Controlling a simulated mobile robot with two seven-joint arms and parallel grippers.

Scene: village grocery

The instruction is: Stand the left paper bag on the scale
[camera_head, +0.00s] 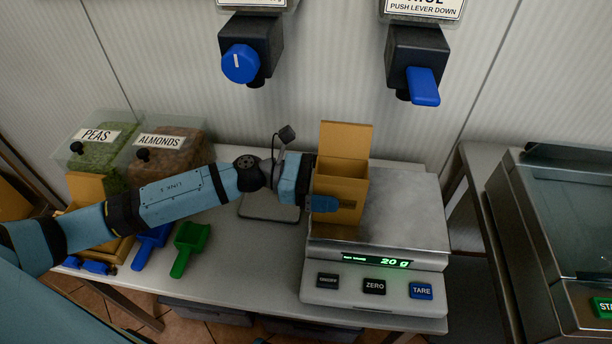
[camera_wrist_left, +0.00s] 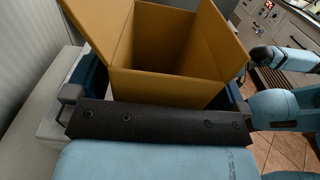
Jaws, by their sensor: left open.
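The brown paper bag (camera_head: 341,180) stands upright with its top open on the left part of the scale's (camera_head: 412,205) metal plate. The scale's display reads 20 g. My left gripper (camera_head: 328,192) is at the bag, its near blue finger alongside the bag's front face; the far finger is hidden in the head view. In the left wrist view the open, empty-looking bag (camera_wrist_left: 165,85) stands between the blue fingers, which are open. Whether they touch it cannot be told. My right gripper is not seen; a blue arm link shows at the right of the wrist view.
Clear bins of peas (camera_head: 92,150) and almonds (camera_head: 163,150) stand at the left. Dispensers with a blue knob (camera_head: 240,64) and a blue lever (camera_head: 423,87) hang above.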

